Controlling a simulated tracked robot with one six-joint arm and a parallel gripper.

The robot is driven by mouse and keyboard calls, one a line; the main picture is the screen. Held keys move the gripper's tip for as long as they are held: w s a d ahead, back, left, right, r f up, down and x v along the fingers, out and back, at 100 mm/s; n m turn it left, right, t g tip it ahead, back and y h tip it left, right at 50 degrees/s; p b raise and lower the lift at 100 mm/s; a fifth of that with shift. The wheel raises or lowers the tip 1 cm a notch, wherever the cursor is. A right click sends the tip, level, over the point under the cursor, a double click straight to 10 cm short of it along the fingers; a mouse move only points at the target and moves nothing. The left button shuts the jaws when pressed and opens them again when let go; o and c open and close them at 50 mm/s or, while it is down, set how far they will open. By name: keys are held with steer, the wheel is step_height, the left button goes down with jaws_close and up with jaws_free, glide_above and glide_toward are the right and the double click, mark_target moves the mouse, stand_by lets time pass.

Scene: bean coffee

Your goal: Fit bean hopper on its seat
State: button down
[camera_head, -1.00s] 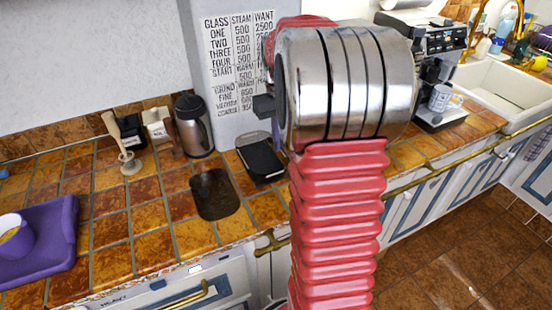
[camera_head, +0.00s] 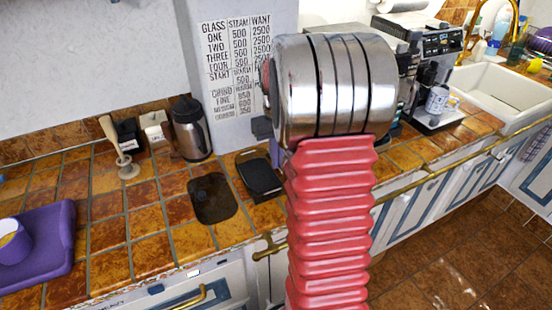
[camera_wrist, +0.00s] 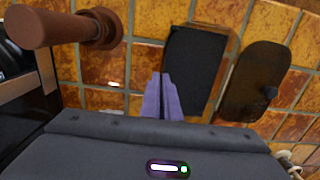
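I cannot make out a bean hopper or its seat in either view; my arm covers the counter in front of the coffee machine in the head view. My gripper (camera_wrist: 162,84) shows in the wrist view as two purple fingers close together, with nothing seen between them. They point down over the tiled counter, beside a black flat pad (camera_wrist: 194,60). In the head view the gripper is mostly hidden behind my arm. The coffee machine (camera_head: 440,45) stands at the back right, with a patterned mug (camera_head: 437,99) at its front.
A dark mat (camera_head: 212,198) and a black flat item (camera_head: 259,177) lie on the counter. A metal jug (camera_head: 189,130), a wooden-handled tool (camera_head: 120,150) and a purple tray (camera_head: 58,250) are further left. A brown-handled object (camera_wrist: 60,28) is near the fingers.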

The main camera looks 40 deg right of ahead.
mark_target(274, 173)
steer(key=c, duration=2)
jaws_free()
steer(key=r, duration=1.2)
steer(key=shift+w+d, duration=0.1)
steer(key=shift+w, duration=0.1)
steer(key=shift+r, duration=0.1)
steer(key=s+a+r+n+t+h, duration=0.1)
steer(key=s+a+r, duration=0.15)
steer(key=a, duration=0.65)
steer(key=s+a+r+n+t, duration=0.15)
steer(key=s+a, duration=0.25)
steer(key=a, duration=0.4)
steer(key=s+a+f+t, duration=0.1)
steer(key=s+a, duration=0.2)
steer(key=a, duration=0.1)
steer(key=s+a+f+t, duration=0.1)
steer(key=s+a+f, duration=0.1)
steer(key=s+a, duration=0.1)
steer(key=s+a+f+t, duration=0.1)
steer(key=s+a+f, duration=0.1)
steer(key=s+a, duration=0.1)
steer(key=shift+s+a+f+n+t+y, duration=0.1)
steer(key=shift+s+a+n+t+y, duration=0.1)
steer(key=shift+a, duration=0.2)
steer(key=shift+s+a+f+n+t+y, duration=0.1)
steer(key=shift+a+y, duration=0.1)
steer(key=shift+a, duration=0.2)
